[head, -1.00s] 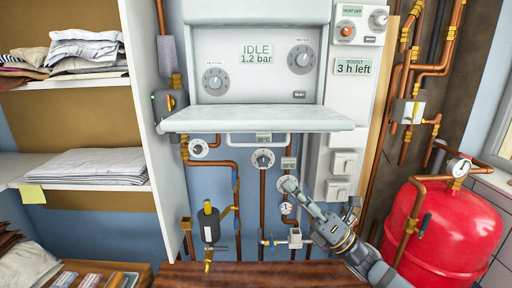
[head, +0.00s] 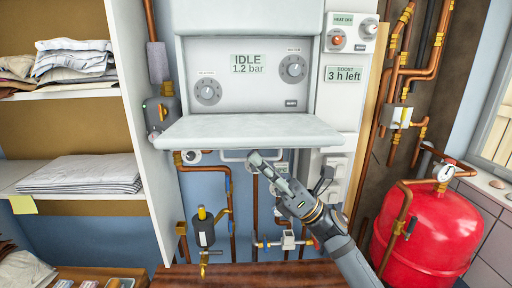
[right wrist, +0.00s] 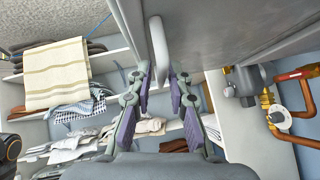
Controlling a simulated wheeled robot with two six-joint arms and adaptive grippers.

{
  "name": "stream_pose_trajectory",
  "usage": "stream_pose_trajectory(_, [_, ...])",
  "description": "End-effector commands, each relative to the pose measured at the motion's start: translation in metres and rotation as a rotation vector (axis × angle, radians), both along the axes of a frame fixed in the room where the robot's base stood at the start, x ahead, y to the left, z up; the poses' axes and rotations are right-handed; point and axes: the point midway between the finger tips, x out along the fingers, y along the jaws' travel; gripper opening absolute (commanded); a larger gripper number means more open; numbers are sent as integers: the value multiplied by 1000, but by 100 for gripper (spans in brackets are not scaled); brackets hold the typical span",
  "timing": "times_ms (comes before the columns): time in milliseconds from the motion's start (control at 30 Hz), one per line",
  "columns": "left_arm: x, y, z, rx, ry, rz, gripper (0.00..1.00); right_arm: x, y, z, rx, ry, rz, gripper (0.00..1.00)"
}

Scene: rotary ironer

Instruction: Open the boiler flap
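The boiler flap (head: 250,132) is a pale panel that stands out nearly level below the boiler's control panel (head: 248,75), whose display and dials are uncovered. Its white bar handle (head: 232,156) is under the flap, partly hidden by my gripper in the head view. My right gripper (head: 262,163) is just under the flap, at the handle. In the right wrist view, its fingers (right wrist: 161,78) are apart, with the end of the handle (right wrist: 158,45) between the fingertips. I cannot tell whether they touch it. My left gripper is not in view.
Copper pipes and valves (head: 204,230) run below the boiler. A shelf unit with folded cloths (head: 80,175) stands at the left, and a red tank (head: 425,235) at the right. A wooden top (head: 240,277) lies below.

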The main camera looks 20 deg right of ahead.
Motion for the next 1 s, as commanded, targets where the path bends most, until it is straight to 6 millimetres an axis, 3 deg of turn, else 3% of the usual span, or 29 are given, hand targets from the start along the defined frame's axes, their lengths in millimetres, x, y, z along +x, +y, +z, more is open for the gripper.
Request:
stream_pose_trajectory(100, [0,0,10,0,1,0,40,4,6,9,2,2,0,19])
stream_pose_trajectory(433, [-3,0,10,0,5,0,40,5,9,8,-1,2,0,19])
stream_pose_trajectory(567, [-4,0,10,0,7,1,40,5,9,8,-1,2,0,1])
stream_pose_trajectory(1000, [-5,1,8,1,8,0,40,5,9,9,-3,0,0,0])
